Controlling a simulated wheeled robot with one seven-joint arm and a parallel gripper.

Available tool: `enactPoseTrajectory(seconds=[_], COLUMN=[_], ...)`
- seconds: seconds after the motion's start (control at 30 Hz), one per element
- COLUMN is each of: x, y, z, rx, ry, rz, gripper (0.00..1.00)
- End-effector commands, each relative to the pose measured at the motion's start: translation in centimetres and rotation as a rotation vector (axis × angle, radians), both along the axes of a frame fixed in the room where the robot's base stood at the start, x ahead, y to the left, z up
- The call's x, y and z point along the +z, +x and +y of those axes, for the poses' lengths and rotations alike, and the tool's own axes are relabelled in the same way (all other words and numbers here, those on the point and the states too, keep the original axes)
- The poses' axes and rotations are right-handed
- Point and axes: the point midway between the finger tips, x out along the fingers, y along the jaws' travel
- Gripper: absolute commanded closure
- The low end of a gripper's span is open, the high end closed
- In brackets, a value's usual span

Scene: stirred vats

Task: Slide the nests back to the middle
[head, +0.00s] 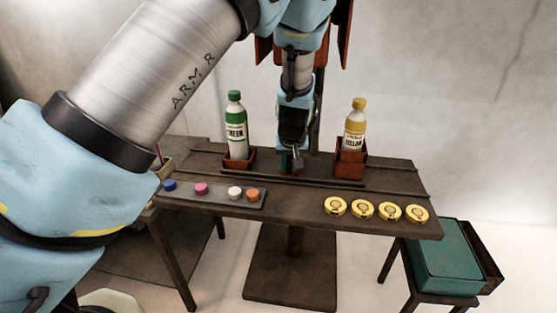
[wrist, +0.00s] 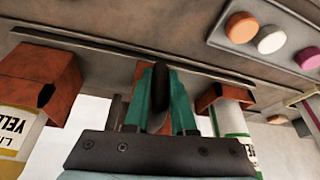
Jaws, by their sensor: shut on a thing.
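Two red-brown nests stand apart on the table's rail. The left nest (head: 238,161) holds a white bottle with a green label and cap (head: 236,125). The right nest (head: 350,166) holds a yellow-capped bottle (head: 355,124). Both bottles stand upright. My gripper (head: 291,161) is low between the nests, apart from both. In the wrist view its teal fingers (wrist: 161,100) are shut on a dark curved piece (wrist: 161,85), like a handle. A red-brown part shows behind the fingers; what it belongs to is hidden. The yellow bottle's nest (wrist: 42,72) and the green bottle's nest (wrist: 224,97) flank the fingers.
A strip of coloured buttons (head: 218,195) lies at the table's front left. Several gold discs (head: 362,210) lie at the front right. A long dark rail (head: 385,187) runs in front of the nests. A teal-topped box (head: 452,257) stands on a stool at the right.

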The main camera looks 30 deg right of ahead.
Motion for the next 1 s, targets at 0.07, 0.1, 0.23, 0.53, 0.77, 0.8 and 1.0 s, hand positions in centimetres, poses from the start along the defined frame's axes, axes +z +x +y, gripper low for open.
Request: enactPoseTrajectory(seconds=[0.07,0.1,0.23,0.53,0.77,0.8,1.0], x=[0.14,0.11,0.04,-0.01,0.0,0.0,-0.01], y=[-0.34,-0.47,-0.79,-0.91,-0.93,-0.94,-0.95], z=[-0.44,-0.59,-0.91,-1.07,-1.09,-1.09,-1.08], rx=[-0.001,-0.001,0.0,0.001,0.0,0.0,0.0], ry=[0.001,0.001,0.001,0.0,0.0,0.0,0.0], rz=[-0.002,-0.002,-0.002,-0.001,-0.001,-0.001,-0.001], gripper=[1.0,1.0,1.0,1.0,0.67,0.62,0.48])
